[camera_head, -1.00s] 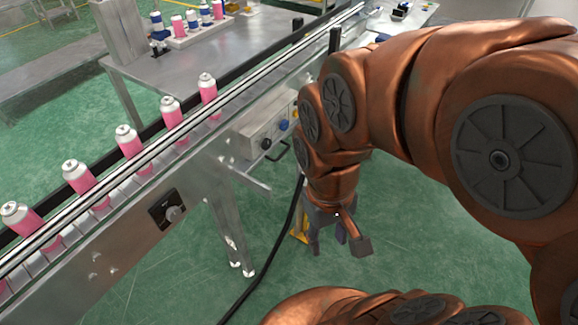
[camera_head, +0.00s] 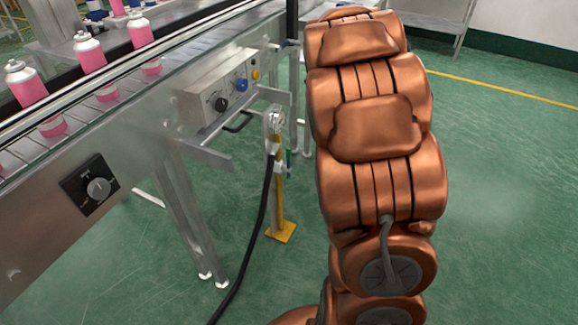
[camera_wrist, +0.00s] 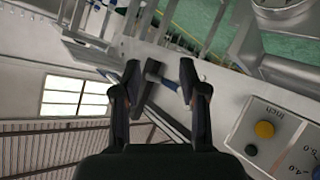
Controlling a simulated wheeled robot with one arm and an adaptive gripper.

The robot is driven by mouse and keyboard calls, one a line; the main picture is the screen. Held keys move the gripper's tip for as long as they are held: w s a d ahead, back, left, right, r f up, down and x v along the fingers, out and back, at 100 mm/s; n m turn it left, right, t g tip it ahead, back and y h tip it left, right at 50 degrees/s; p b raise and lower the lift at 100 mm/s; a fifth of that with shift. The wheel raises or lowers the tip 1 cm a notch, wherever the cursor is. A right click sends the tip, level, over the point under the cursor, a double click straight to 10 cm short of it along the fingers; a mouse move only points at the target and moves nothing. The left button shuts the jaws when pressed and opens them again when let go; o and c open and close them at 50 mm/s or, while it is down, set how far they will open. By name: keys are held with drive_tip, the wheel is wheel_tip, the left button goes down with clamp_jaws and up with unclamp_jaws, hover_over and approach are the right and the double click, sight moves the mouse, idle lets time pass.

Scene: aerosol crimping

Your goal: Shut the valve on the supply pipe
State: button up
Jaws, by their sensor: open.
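In the head view a short yellow post (camera_head: 279,195) stands on the floor beside the conveyor, with a silver fitting (camera_head: 273,119) at its top and a black hose (camera_head: 262,200) running down from it. A small green part shows beside the post; I cannot tell if it is the valve handle. My arm hides my gripper in that view. In the wrist view my gripper (camera_wrist: 160,83) is open, its two dark fingers apart. A dark bar-like piece with a blue part (camera_wrist: 170,85) shows between and beyond the fingertips; I cannot tell whether it is the valve lever or whether a finger touches it.
A control box (camera_head: 215,88) with black, blue and yellow knobs is on the conveyor's side, close to the post. A panel with a yellow button (camera_wrist: 264,130) is at the right of the wrist view. Pink cans (camera_head: 90,52) stand on the conveyor. Green floor at right is clear.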

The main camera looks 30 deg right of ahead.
drive_tip(key=w+d+f+n+t+y+b, duration=0.1)
drive_tip(key=w+d+f+t+y+b, duration=0.2)
drive_tip(key=f, duration=0.4)
drive_tip(key=n+t+y+b, duration=0.1)
drive_tip(key=n+y+b, duration=0.4)
drive_tip(key=y+b, duration=0.85)
approach(289, 159)
drive_tip(key=w+a+r+h+b, duration=0.1)
drive_tip(key=w+a+r+h, duration=0.1)
drive_tip(key=w+r, duration=0.1)
drive_tip(key=shift+y, duration=0.25)
drive_tip(key=shift+b+x, duration=1.4)
drive_tip(key=shift+x, duration=2.05)
drive_tip(key=shift+w+d, duration=0.1)
drive_tip(key=shift+d, duration=0.05)
drive_tip(key=shift+c, duration=0.4)
clamp_jaws()
